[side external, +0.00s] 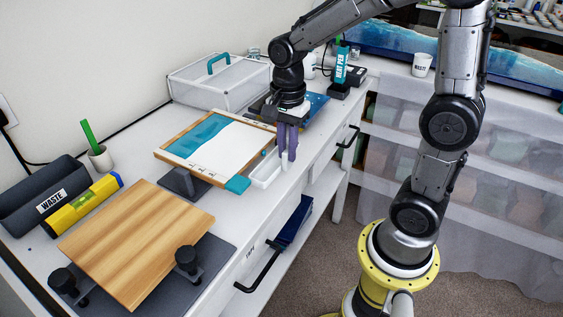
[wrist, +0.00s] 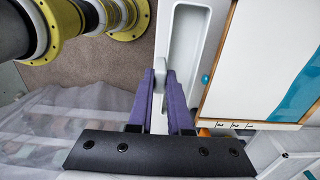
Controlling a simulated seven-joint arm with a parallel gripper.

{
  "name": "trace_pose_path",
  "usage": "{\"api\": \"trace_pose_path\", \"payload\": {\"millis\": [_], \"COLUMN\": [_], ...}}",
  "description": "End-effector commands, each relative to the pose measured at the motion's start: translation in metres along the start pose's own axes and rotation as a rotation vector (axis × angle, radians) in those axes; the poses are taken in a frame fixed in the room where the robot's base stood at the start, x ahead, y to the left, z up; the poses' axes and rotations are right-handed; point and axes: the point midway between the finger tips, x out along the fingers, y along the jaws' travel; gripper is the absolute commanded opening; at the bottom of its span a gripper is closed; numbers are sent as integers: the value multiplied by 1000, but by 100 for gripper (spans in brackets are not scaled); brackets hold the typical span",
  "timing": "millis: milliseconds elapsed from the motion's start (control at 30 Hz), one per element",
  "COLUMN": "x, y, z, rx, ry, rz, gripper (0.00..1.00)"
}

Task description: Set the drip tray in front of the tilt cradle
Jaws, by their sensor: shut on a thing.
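The drip tray (side external: 264,170) is a long, shallow white tray along the table's front edge; in the wrist view it runs up the middle (wrist: 181,60). My gripper (side external: 285,163) points down with its purple fingers shut on the tray's grey-white tab, also seen in the wrist view (wrist: 160,76). I cannot tell whether the tray touches the table. A wood-framed panel (side external: 238,143), white with a blue area, lies tilted just behind the tray; it appears to rest on the tilt cradle, whose body is mostly hidden. The panel's edge also shows in the wrist view (wrist: 222,75).
A wooden board (side external: 140,240) with black knobs is at the near left. A dark WASTE bin (side external: 45,205), yellow level (side external: 82,206) and cup with green stick (side external: 99,157) stand behind it. A clear box (side external: 215,82) and heat pen (side external: 340,68) are at the back. Drawer handles project from the front.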

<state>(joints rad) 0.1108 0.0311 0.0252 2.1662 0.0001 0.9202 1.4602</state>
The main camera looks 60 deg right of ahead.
Motion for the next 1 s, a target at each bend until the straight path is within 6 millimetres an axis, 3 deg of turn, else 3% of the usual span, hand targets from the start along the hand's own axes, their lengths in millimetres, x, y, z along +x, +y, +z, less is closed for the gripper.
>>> {"api": "trace_pose_path", "payload": {"millis": [267, 500, 933, 967, 1000], "x": [20, 47, 52, 52, 52], "y": [-16, -15, -15, -15, -15], "z": [-2, -2, -2, -2, -2], "rx": [0, 0, 0, 0, 0], "ry": [0, 0, 0, 0, 0], "rz": [3, -1, -1, -1, -1], "gripper": [0, 0, 0, 22, 30]}}
